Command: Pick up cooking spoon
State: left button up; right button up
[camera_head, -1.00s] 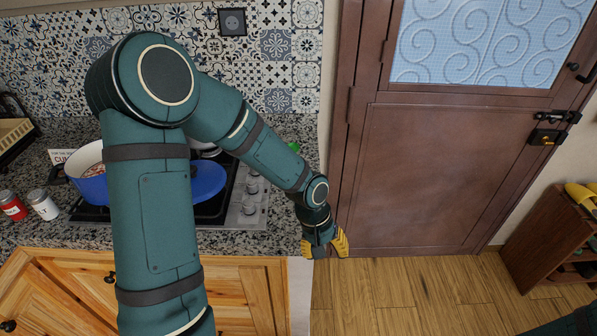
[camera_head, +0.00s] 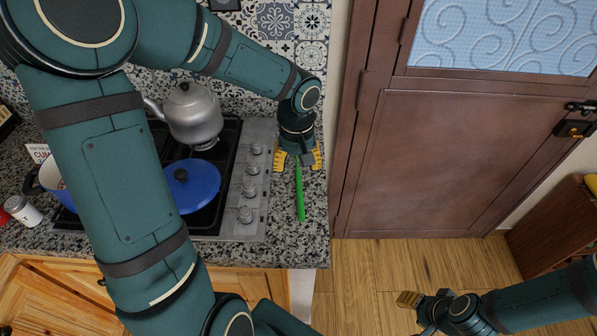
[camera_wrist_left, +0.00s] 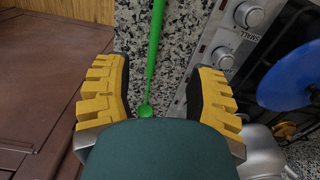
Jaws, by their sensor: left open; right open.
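The green cooking spoon (camera_head: 300,198) lies on the granite counter, right of the stove. Its far end is hidden by my left gripper (camera_head: 298,160) in the head view. My left gripper is open above that end, with one yellow finger on each side of the spoon's line. In the left wrist view the spoon (camera_wrist_left: 154,50) runs between the open fingers (camera_wrist_left: 157,85), its small round end showing near the wrist housing. The fingers do not grasp it. My right gripper (camera_head: 410,301) is open and empty over the wood floor, at the lower right.
The stove (camera_head: 256,180) with its knobs is just left of the spoon. It carries a blue lid (camera_head: 195,185) and a grey kettle (camera_head: 190,115). The counter's right edge is close to the spoon, beside a brown door (camera_head: 450,160).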

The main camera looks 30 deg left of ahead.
aim_at(300, 192)
pick_arm(q)
notch_tip(300, 192, down, 8)
jog(key=shift+d+f+b, duration=0.1)
jog(key=shift+f+b, duration=0.05)
jog(key=shift+b, duration=0.6)
jog(key=f, duration=0.1)
jog(key=w+f, duration=0.1)
jog(key=f, duration=0.2)
jog(key=shift+w+a+f+b, duration=0.25)
jog(key=shift+w+f+b, duration=0.05)
jog(key=shift+f+b, duration=0.1)
jog(key=shift+f, duration=0.15)
pick_arm(e)
jog(key=shift+s+f, duration=0.3)
jog(key=shift+f, duration=0.3)
jog(key=shift+s+f, duration=0.25)
jog(key=shift+f, duration=0.35)
pick_arm(q)
grip_shut()
